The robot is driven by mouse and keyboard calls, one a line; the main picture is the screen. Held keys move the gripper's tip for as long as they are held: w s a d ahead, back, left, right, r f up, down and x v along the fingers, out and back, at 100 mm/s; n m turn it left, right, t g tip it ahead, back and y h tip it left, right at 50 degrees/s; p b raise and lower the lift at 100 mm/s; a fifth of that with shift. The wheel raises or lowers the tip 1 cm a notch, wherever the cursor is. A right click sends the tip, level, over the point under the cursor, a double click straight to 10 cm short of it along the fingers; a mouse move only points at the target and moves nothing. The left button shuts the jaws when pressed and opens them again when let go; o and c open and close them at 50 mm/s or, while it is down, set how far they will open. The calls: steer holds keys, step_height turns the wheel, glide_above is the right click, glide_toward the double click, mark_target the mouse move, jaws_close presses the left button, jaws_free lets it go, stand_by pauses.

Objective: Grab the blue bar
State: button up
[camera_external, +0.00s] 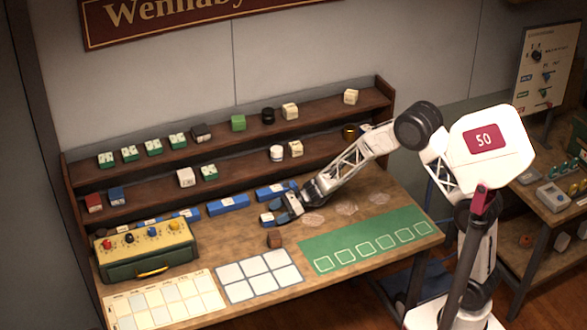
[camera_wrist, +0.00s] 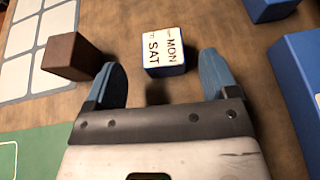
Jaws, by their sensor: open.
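Several blue bars lie on the tabletop. One blue bar (camera_external: 228,204) is left of my gripper, and another blue bar (camera_external: 272,191) is just behind it. A large blue bar (camera_wrist: 302,75) also shows at the right of the wrist view, outside the fingers, with a further blue piece (camera_wrist: 268,8) at the top. A small blue block with a white top lettered MON and SAT (camera_wrist: 164,52) sits between and slightly beyond my fingertips. My gripper (camera_external: 283,214) is open, low over the table; its blue fingers (camera_wrist: 160,78) show a gap with nothing held.
A brown cube (camera_wrist: 70,57) is close outside the left finger in the wrist view. A white grid (camera_external: 258,275) and green mat (camera_external: 368,240) lie in front. A green box with knobs (camera_external: 148,250) stands left. Two shelves (camera_external: 240,132) with small blocks rise behind.

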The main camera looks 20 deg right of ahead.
mark_target(270, 217)
steer(key=shift+x, duration=2.45)
steer(key=shift+w, duration=0.15)
steer(key=shift+c, duration=0.2)
steer(key=c, duration=1)
